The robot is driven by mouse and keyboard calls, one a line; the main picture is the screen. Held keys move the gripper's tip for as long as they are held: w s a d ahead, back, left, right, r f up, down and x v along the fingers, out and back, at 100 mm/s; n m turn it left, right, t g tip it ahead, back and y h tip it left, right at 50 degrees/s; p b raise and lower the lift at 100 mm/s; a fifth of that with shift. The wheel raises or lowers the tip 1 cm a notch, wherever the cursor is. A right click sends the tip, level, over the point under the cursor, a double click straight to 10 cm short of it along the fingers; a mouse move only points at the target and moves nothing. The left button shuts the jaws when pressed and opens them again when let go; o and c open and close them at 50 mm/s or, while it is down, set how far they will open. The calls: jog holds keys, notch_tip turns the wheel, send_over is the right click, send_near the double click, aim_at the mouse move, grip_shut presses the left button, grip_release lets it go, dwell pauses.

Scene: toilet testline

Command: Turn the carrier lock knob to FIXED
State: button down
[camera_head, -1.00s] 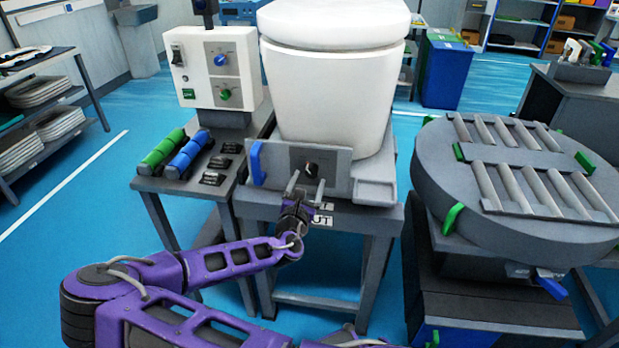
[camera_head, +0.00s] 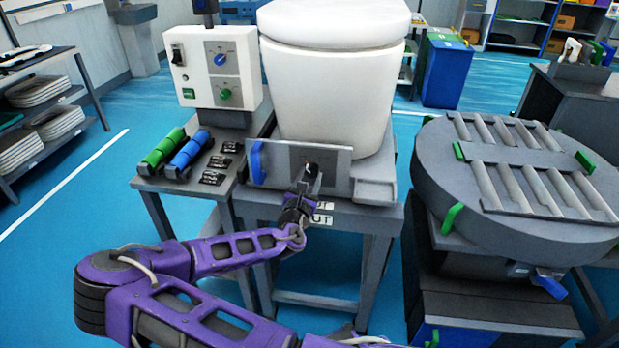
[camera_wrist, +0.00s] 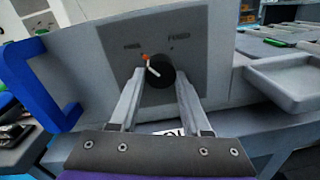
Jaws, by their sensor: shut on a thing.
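The carrier lock knob (camera_wrist: 160,70) is a round black knob on a grey plate (camera_wrist: 196,38) at the front of the toilet's carrier. Its white pointer with an orange tip is directed up and left, toward the left one of two small blurred labels. My gripper (camera_wrist: 158,84) is shut on the knob, with one finger on each side. In the head view my gripper (camera_head: 308,180) reaches the front of the carrier (camera_head: 338,172) and mostly hides the knob. The white toilet (camera_head: 330,95) stands upright on the carrier.
A blue handle (camera_wrist: 40,85) stands left of the plate, and a grey tray (camera_wrist: 290,80) lies to the right. A control box (camera_head: 215,72) and green and blue rollers (camera_head: 187,150) are at left. A round roller table (camera_head: 530,195) stands at right.

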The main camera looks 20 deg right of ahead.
jog(key=shift+m, duration=0.3)
jog(key=m+b, duration=0.1)
jog(key=m, duration=0.1)
jog(key=shift+m+b, duration=0.3)
jog(key=m+b, duration=0.1)
jog(key=m, duration=0.3)
jog(key=shift+a, duration=0.1)
jog(key=m+b, duration=0.1)
jog(key=m, duration=0.3)
jog(key=shift+r+m, duration=0.15)
jog(key=shift+m, duration=0.25)
jog(key=shift+r+m+y+b, duration=0.1)
jog(key=shift+m+y+b, duration=0.45)
jog(key=shift+m, duration=1.15)
jog(key=shift+c, duration=1.8)
grip_release()
